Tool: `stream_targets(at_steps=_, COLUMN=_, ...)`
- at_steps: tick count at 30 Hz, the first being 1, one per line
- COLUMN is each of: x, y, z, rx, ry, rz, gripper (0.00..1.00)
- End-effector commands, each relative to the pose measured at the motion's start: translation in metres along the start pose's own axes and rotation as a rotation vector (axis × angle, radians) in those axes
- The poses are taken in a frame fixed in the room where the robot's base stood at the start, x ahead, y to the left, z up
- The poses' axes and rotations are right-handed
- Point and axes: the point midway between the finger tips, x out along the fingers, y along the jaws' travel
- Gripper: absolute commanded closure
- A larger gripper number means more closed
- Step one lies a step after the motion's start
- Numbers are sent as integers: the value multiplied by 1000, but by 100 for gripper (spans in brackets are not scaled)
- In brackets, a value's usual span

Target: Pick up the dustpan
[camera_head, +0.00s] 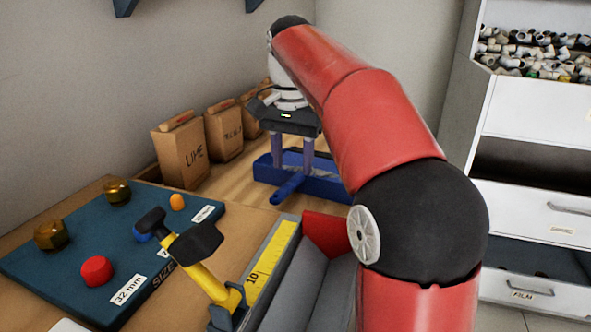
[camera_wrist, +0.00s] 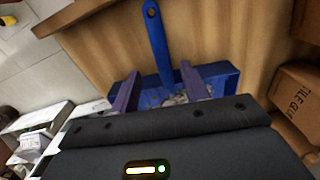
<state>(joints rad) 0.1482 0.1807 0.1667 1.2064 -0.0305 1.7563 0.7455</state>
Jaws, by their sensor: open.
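The dustpan (camera_head: 325,187) is blue and lies on the wooden bench top in the head view, with its handle (camera_head: 287,189) toward the camera. In the wrist view the dustpan (camera_wrist: 222,82) shows grey debris in its pan, and its handle (camera_wrist: 156,40) extends up the picture. My gripper (camera_head: 293,167) points down over the dustpan with its two purple fingers apart. In the wrist view my gripper (camera_wrist: 159,70) has a finger on each side of the handle's base. Nothing is held. I cannot tell whether the fingers touch the dustpan.
Paper bags (camera_head: 183,155) stand along the wall left of the dustpan; a box (camera_wrist: 301,95) is close in the wrist view. White shelving (camera_head: 535,110) with pipe fittings stands right.

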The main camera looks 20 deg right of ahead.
Motion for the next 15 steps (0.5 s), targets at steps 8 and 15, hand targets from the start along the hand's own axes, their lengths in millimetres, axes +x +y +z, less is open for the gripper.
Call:
stream_targets(at_steps=8, x=33, y=-2, z=0, rx=0, ry=-2, rz=1, gripper=55)
stream_targets(at_steps=15, x=68, y=-5, z=1, rx=1, ry=-2, rz=2, gripper=55)
